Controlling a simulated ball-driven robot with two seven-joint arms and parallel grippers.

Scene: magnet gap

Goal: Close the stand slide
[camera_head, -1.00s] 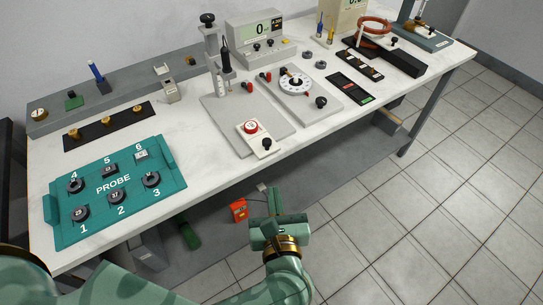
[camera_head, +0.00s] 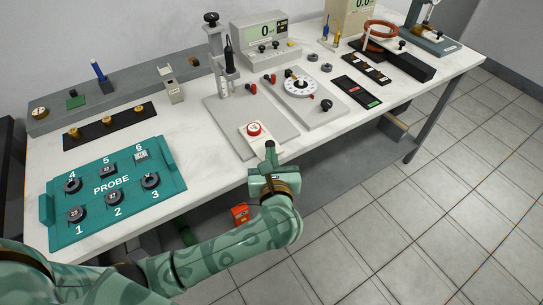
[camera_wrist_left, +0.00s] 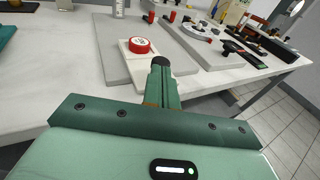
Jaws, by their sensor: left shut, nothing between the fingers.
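The stand has a grey base plate (camera_head: 222,118), an upright column (camera_head: 215,45) with a black knob on top, and a dark probe (camera_head: 229,60). Its pale slide (camera_head: 263,143) sticks out at the front of the base, toward the table's front edge, and carries a red round piece (camera_head: 254,129). In the left wrist view the slide (camera_wrist_left: 130,52) and red piece (camera_wrist_left: 139,45) lie just past my fingers. My left gripper (camera_head: 270,155) is shut and empty at the slide's front end. The slide's black knob (camera_wrist_left: 161,64) shows right at the fingertips; I cannot tell whether they touch.
A teal PROBE board (camera_head: 112,188) is at the left of the table. A plate with a white dial (camera_head: 299,86) stands right of the stand, and a meter (camera_head: 262,40) behind.

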